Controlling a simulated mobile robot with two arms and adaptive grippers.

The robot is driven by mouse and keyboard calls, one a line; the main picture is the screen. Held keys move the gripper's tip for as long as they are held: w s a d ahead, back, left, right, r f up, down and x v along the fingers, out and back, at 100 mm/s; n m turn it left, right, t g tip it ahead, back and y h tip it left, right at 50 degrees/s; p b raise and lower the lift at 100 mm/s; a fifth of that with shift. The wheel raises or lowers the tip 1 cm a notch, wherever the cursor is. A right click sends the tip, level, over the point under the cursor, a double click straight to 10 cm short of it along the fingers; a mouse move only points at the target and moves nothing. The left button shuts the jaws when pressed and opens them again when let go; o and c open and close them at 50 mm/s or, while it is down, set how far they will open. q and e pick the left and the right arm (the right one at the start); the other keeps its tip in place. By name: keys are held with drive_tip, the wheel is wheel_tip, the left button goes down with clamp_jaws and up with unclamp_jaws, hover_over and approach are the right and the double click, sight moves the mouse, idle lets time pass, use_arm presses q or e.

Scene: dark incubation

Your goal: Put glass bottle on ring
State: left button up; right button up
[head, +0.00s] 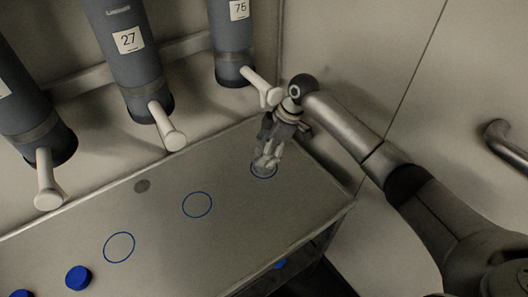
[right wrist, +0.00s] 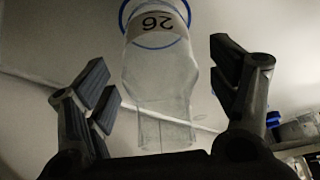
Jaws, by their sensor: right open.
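A clear glass bottle (right wrist: 160,75) with a label reading 26 shows between the spread fingers of my right gripper (right wrist: 163,90) in the right wrist view. The fingers stand apart from the bottle on both sides. The bottle's base is at a blue ring (right wrist: 125,15) on the table. In the head view my right gripper (head: 268,150) is over the far right ring (head: 264,176) and hides most of the bottle. Two other blue rings, a middle one (head: 197,192) and a nearer one (head: 119,235), are empty. My left gripper is not in view.
A blue cap (head: 78,278) and another at the lower left lie on the table (head: 170,230). One spout (head: 262,88) is close to my right wrist.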

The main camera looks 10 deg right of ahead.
drive_tip(key=w+v, duration=0.1)
drive_tip(key=v, duration=0.9)
drive_tip(key=shift+s, duration=0.45)
